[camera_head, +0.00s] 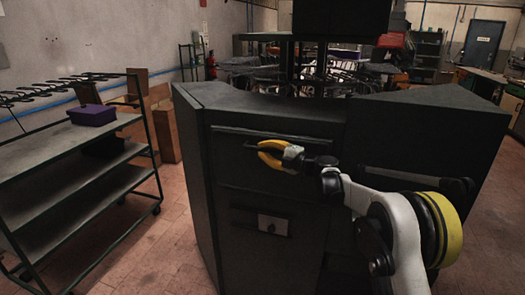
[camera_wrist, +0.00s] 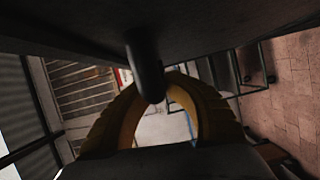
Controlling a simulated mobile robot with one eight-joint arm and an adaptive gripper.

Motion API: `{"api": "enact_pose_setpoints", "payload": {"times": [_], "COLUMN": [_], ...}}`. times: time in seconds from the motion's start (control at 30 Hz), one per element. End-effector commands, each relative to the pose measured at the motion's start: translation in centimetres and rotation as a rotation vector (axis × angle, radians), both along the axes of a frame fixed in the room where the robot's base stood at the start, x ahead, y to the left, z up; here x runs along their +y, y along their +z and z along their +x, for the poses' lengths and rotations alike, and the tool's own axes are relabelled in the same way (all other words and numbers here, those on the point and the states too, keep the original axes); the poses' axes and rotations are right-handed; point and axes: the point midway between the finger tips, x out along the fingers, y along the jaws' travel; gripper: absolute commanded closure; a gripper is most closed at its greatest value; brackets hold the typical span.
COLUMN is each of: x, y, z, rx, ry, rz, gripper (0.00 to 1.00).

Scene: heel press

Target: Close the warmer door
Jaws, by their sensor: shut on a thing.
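The warmer is a large dark cabinet (camera_head: 200,180). Its door (camera_head: 236,176) is a dark upper front panel that looks upright and close to flush with the front; I cannot tell whether a small gap is left. My gripper (camera_head: 262,150), with yellow fingers, is at the upper part of this door, at its handle. In the wrist view, the yellow fingers of my gripper (camera_wrist: 160,88) close around the dark rounded handle bar (camera_wrist: 146,62). The handle is mostly hidden by the fingers in the head view.
A lower panel with a light plate (camera_head: 273,224) sits below the door. Another dark cabinet section (camera_head: 425,135) with a bar handle (camera_head: 455,185) is on the right. A shelf cart (camera_head: 75,185) with a purple box (camera_head: 92,115) stands left. Brick floor (camera_head: 165,235) between is clear.

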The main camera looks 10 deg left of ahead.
Motion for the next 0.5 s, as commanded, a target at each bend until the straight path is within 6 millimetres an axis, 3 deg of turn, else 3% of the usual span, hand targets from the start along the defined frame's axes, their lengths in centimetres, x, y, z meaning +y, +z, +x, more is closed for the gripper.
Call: {"api": "enact_pose_setpoints", "payload": {"times": [0.07, 0.1, 0.17, 0.5], "x": [-0.29, -0.31, -0.31, -0.45], "y": [0.4, 0.41, 0.39, 0.26], "z": [0.39, 0.41, 0.37, 0.12], "rx": [0.001, 0.001, 0.001, 0.0], "ry": [-0.013, -0.013, -0.012, -0.007], "rz": [0.006, 0.007, 0.006, 0.004], "gripper": [1.0, 0.79, 0.62, 0.62]}}
